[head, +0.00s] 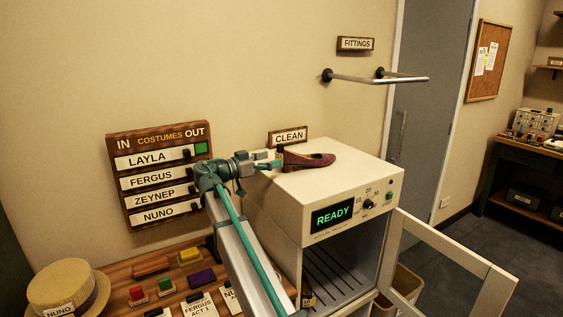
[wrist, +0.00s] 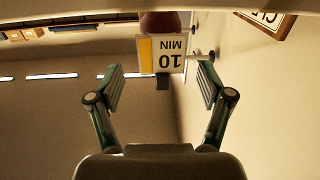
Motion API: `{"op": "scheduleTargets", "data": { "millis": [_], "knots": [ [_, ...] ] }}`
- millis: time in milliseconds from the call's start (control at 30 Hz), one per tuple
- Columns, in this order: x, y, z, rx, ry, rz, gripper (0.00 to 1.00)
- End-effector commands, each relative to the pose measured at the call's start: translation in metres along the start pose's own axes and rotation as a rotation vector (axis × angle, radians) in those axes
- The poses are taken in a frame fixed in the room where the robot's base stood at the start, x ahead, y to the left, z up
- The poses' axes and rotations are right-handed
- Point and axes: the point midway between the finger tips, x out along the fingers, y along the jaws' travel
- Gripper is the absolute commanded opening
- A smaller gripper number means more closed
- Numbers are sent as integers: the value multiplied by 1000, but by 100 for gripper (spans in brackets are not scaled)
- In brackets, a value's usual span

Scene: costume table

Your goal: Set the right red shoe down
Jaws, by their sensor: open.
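The red shoe (head: 310,161) rests on top of the white cabinet (head: 345,172), by its back left edge. In the wrist view, a dark red rounded part, likely the shoe (wrist: 160,22), shows beyond an upside-down "10 MIN" tag (wrist: 173,54). My gripper (head: 278,160) is at the shoe's left end. In the wrist view my gripper (wrist: 162,75) has its fingers spread wide, one on each side of the tag, with clear gaps. I cannot tell whether this is the right or left shoe.
A "CLEAN" sign (head: 288,137) is on the wall behind the cabinet. The cabinet's display reads "READY" and its door (head: 452,265) stands open. A metal rail (head: 375,79) juts out above. A straw hat (head: 68,289) lies at lower left. The cabinet top right of the shoe is clear.

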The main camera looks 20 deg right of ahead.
Motion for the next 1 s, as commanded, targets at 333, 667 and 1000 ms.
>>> {"op": "scheduleTargets", "data": {
  "millis": [333,667,1000],
  "knots": [
    [-47,0,0,1,1,0,69],
    [-51,0,-1,0,1,2,52],
    [-46,4,6,28,-35,-15,52]
  ]
}}
